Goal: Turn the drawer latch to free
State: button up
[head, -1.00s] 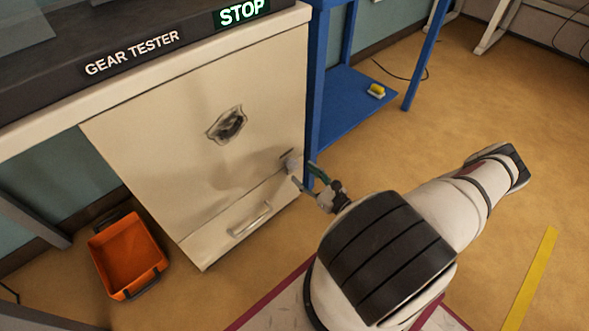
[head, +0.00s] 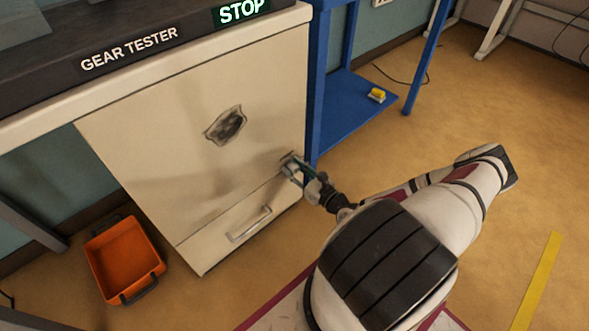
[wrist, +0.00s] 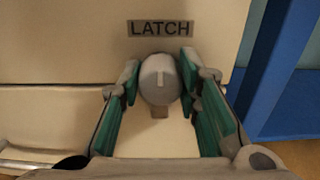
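The drawer latch (wrist: 160,80) is a round grey knob with a pale upright mark on its face, under a LATCH label (wrist: 160,28) in the wrist view. My gripper (wrist: 160,75) has its green-padded fingers on the left and right of the knob. The right finger is very close to the knob or touching it; a small gap seems to show on the left. In the head view my gripper (head: 291,168) is at the latch, on the cabinet's lower right front. The drawer (head: 240,230) below, with its metal handle (head: 250,224), is closed.
The cabinet (head: 150,140) carries a GEAR TESTER label and a lit STOP sign (head: 241,11). A blue shelf rack (head: 350,105) stands close on the right. An orange bin (head: 124,262) sits on the floor at left. Open floor lies to the right.

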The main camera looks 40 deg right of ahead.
jog(key=shift+m+p, duration=0.3)
jog(key=m+p, duration=0.2)
jog(key=m, duration=0.1)
jog(key=shift+r+p, duration=0.1)
jog(key=shift+p, duration=0.2)
jog(key=m+p, duration=0.1)
jog(key=m, duration=0.8)
jog(key=shift+p, duration=0.3)
jog(key=m, duration=0.5)
jog(key=shift+m, duration=0.3)
jog(key=o, duration=1.1)
jog(key=shift+o, duration=0.2)
